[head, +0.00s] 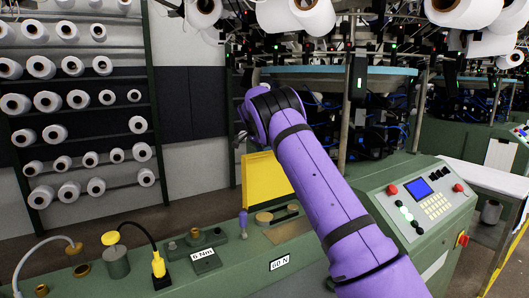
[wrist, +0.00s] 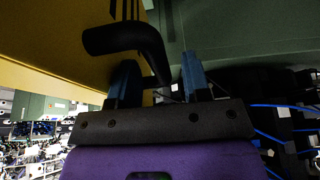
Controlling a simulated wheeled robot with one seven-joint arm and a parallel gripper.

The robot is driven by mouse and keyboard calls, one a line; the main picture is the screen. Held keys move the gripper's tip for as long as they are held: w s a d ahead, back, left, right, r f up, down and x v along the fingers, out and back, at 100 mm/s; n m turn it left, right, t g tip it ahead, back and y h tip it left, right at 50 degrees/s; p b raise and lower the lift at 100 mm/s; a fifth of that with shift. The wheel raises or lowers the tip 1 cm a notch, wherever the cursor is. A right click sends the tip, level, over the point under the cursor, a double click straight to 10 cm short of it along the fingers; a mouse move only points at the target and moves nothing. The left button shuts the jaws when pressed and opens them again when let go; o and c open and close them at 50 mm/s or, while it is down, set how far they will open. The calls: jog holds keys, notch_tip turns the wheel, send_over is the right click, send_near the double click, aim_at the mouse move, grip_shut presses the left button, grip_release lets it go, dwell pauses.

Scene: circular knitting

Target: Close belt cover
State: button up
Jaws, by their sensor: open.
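The yellow belt cover (head: 262,180) stands raised above the green machine bed in the head view, partly hidden behind my arm. In the wrist view the yellow cover (wrist: 50,35) fills the upper left, with a black bent handle (wrist: 125,40) near its edge. My gripper (wrist: 160,82) is open, with its two blue-grey fingers pointing toward the handle. One leg of the handle shows between the fingers in the picture; I cannot tell whether they touch it. In the head view my gripper is hidden behind my purple arm.
The green bed (head: 225,255) carries a round brass part (head: 264,217), a purple-topped lever (head: 243,222) and a yellow connector (head: 158,265) with a black cable. A control panel (head: 422,200) stands to the right. A yarn rack (head: 75,110) is at the left.

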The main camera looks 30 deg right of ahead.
jog(key=shift+c, duration=0.2)
grip_shut()
jog(key=shift+s, duration=0.1)
